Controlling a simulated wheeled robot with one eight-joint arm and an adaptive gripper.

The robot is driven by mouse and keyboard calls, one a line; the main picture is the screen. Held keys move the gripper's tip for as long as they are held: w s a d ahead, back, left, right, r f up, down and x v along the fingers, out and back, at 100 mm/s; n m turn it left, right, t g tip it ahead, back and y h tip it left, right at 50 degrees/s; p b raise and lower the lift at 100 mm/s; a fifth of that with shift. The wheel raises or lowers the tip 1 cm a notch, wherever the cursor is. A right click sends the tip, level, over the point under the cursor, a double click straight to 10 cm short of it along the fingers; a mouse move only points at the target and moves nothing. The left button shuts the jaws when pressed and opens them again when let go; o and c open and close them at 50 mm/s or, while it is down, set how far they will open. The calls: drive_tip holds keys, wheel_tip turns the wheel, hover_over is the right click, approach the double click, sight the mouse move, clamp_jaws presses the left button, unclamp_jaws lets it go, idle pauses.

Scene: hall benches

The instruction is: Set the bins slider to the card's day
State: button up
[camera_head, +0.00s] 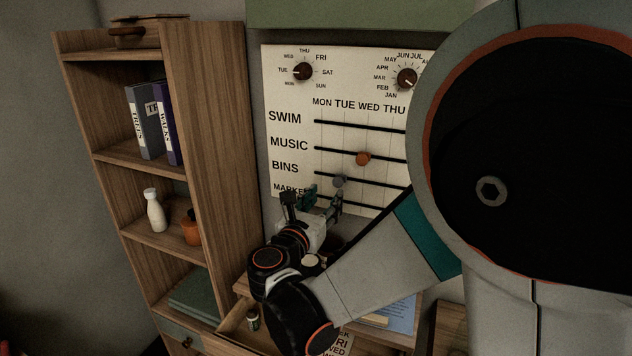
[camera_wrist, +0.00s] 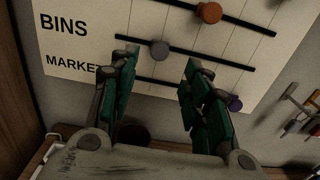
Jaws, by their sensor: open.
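The white board (camera_head: 290,110) on the wall has rows SWIM, MUSIC, BINS and MARKET, with day names across the top. The grey knob (camera_head: 340,181) is on the BINS slot, roughly below TUE; it also shows in the wrist view (camera_wrist: 159,50). My gripper (camera_head: 322,200) is open just in front of the board's lower part. In the wrist view, the grey knob appears between my fingertips (camera_wrist: 160,62), with nothing clamped; I cannot tell the remaining depth. A white card (camera_head: 341,343) low in the head view shows partial lettering, including "RI" and "WED"; my arm partly hides it.
An orange knob (camera_head: 362,158) is on the MUSIC slot above; a purple knob (camera_wrist: 235,103) is on the MARKET slot below. Two dials (camera_head: 302,71) are higher up. A wooden shelf (camera_head: 210,130) stands left. An open drawer (camera_head: 235,325) is below. Hooks hang right (camera_wrist: 290,92).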

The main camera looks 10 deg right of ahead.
sight(338, 182)
drive_tip(key=b+x, duration=0.1)
drive_tip(key=x, duration=0.7)
drive_tip(key=shift+w+d, duration=0.2)
drive_tip(key=shift+c, duration=0.6)
clamp_jaws()
